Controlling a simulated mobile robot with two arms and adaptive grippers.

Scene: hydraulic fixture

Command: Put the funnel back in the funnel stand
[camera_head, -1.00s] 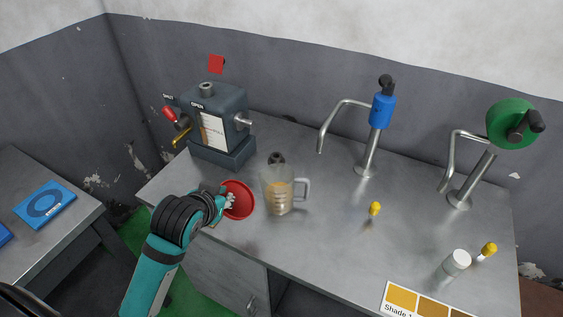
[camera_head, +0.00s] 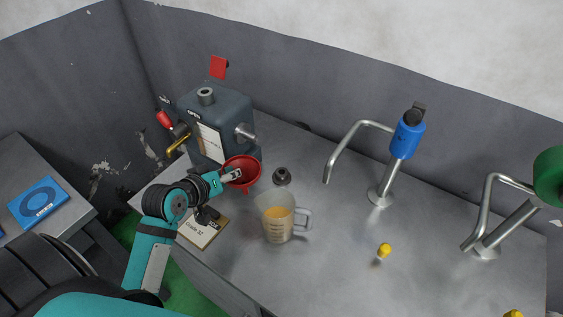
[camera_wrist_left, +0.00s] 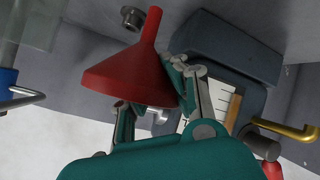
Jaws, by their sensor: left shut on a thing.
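The red funnel (camera_head: 248,165) is held above the steel counter, in front of the dark grey box. My left gripper (camera_head: 232,175) is shut on its side. In the left wrist view the funnel (camera_wrist_left: 128,82) shows its cone and narrow spout, with the fingers of my left gripper (camera_wrist_left: 182,85) at its wall. A small dark ring-shaped piece (camera_head: 281,176), which looks like the funnel stand, sits on the counter just right of the funnel; it also shows near the spout in the left wrist view (camera_wrist_left: 130,17). The funnel is apart from it. My right gripper is not in view.
A measuring jug (camera_head: 277,222) with orange liquid stands in front of the ring piece. The grey box (camera_head: 218,115) with levers stands behind the funnel. A clipboard (camera_head: 204,232) lies at the counter's left front. A blue-headed tap (camera_head: 405,140) stands to the right.

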